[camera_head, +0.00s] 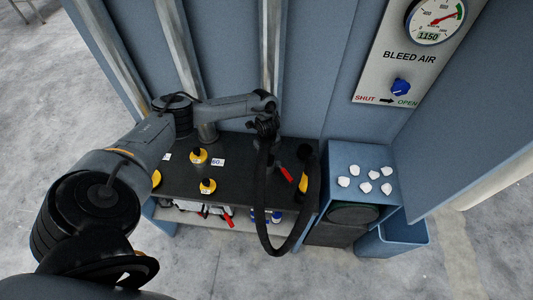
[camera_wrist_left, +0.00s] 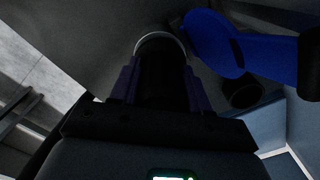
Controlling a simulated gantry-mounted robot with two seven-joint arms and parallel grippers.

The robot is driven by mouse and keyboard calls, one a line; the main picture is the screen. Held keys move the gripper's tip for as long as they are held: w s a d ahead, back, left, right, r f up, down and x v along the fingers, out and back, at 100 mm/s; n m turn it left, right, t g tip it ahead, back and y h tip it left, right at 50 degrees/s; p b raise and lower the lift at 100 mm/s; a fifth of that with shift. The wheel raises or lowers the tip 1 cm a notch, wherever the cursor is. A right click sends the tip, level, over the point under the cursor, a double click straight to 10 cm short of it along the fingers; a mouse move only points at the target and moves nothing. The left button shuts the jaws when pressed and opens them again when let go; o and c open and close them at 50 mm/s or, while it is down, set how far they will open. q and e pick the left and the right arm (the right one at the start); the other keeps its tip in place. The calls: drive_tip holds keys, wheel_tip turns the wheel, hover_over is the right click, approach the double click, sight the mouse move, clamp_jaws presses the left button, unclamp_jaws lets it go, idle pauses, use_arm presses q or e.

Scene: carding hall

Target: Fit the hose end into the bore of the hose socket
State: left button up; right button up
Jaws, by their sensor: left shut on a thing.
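My left gripper (camera_head: 266,128) is up against the blue-grey wall above the dark bench, shut on the black hose (camera_head: 261,205). The hose hangs from it in a long loop past the bench's front edge. In the left wrist view, the purple-tipped fingers (camera_wrist_left: 160,88) grip the black hose end (camera_wrist_left: 162,75) from both sides. A pale ring (camera_wrist_left: 160,38) shows at the far tip of the hose end. I cannot tell whether this ring belongs to the hose or the socket. The socket's bore is not clearly visible; my gripper hides that area in the head view. My right gripper is not in view.
A blue lever-like part (camera_wrist_left: 215,42) is close right of the fingers. The bench (camera_head: 245,170) holds yellow-and-black knobs (camera_head: 198,156) and red-handled items. A blue box with white lumps (camera_head: 365,187) stands right. A bleed-air panel (camera_head: 405,60) is on the wall.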

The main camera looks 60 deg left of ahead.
use_arm(q)
drive_tip(key=shift+f+b, duration=0.35)
drive_tip(key=shift+f, duration=0.2)
drive_tip(key=o, duration=1.4)
wheel_tip(320, 180, up, 9)
drive_tip(key=shift+r, duration=0.2)
drive_tip(key=shift+d+r, duration=0.1)
drive_tip(key=shift+r, duration=0.6)
